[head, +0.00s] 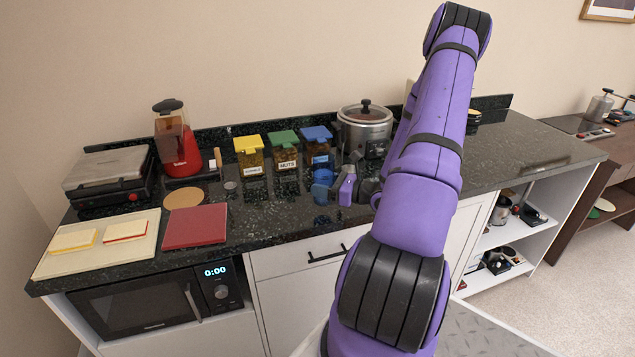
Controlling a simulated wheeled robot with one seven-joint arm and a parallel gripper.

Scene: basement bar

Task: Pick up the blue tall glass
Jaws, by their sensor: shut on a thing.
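The blue tall glass (321,190) is on the dark counter in the head view, in front of the blue-lidded jar. It is see-through blue and upright. My gripper (335,188) reaches it from the right and is shut on it. Part of the fingers is hidden behind the glass and my wrist. I cannot tell whether the base of the glass touches the counter.
Lidded jars stand close behind the glass: yellow (249,151), green (285,152) and blue (317,148). A steel pot (364,128) is behind my wrist. A red blender (177,146), a red board (195,226) and a grill press (108,178) lie left.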

